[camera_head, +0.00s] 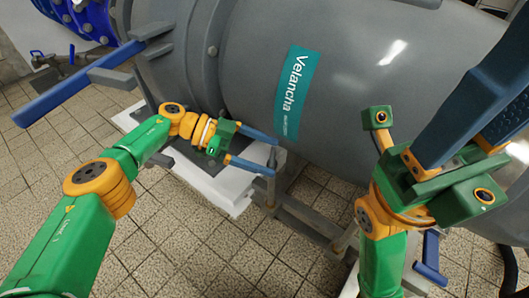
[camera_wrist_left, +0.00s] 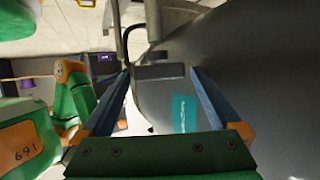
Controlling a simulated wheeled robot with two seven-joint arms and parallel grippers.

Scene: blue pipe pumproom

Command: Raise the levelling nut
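I cannot make out the levelling nut in either view. A small upright grey post (camera_head: 271,190) stands at the end of the grey support frame (camera_head: 305,226) under the tank; it is too small to tell if it carries a nut. My left gripper (camera_head: 274,156) is open beside the tank, just above and left of that post, with its two blue fingers apart and nothing seen between them. In the left wrist view the left gripper (camera_wrist_left: 159,74) also shows wide open, with a grey block beyond the fingertips. My right gripper (camera_head: 500,90) is raised at the right, close to the camera; its finger gap is unclear.
The large grey tank (camera_head: 390,75) with a teal Velancha label (camera_head: 297,92) fills the upper right. A white plinth (camera_head: 225,190) lies below the left gripper. A blue lever bar (camera_head: 75,92) sticks out at the left. Tiled floor (camera_head: 235,262) is clear in front.

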